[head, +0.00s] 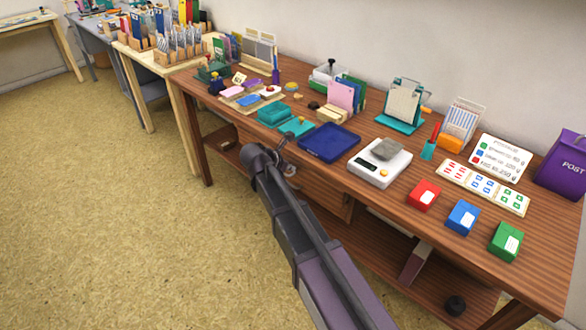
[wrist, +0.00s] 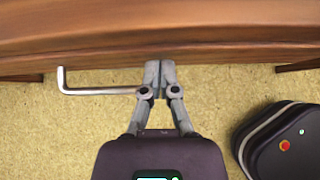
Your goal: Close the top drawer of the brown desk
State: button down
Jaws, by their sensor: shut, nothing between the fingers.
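The brown desk (head: 465,238) runs diagonally across the head view, its top covered with stamp and postal items. My gripper (head: 284,158) is at the desk's front edge, and my arm hides part of the front below the top. In the wrist view my gripper (wrist: 159,80) is shut and empty, its fingertips close to the brown wooden front (wrist: 200,45). A grey metal bar handle (wrist: 95,91) sticks out from that front, and its right end meets or passes behind the fingers. I cannot tell whether they touch, or how far the drawer is out.
A blue tray (head: 328,143), a white scale (head: 380,160) and a teal inkpad (head: 295,126) stand near the desk's front edge. Open yellowish floor (head: 130,230) lies in front of the desk. A lower shelf (head: 440,278) runs beneath it.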

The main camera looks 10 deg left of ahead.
jog(key=shift+a, duration=0.1)
jog(key=shift+s, duration=0.1)
jog(key=s+a+f+p+v, duration=0.1)
jog(key=f+p+v, duration=0.1)
jog(key=p+v, duration=0.5)
jog(key=shift+v, duration=3.05)
jog(key=shift+s+d+f, duration=0.1)
jog(key=shift+s+d, duration=0.05)
jog(key=shift+d, duration=0.05)
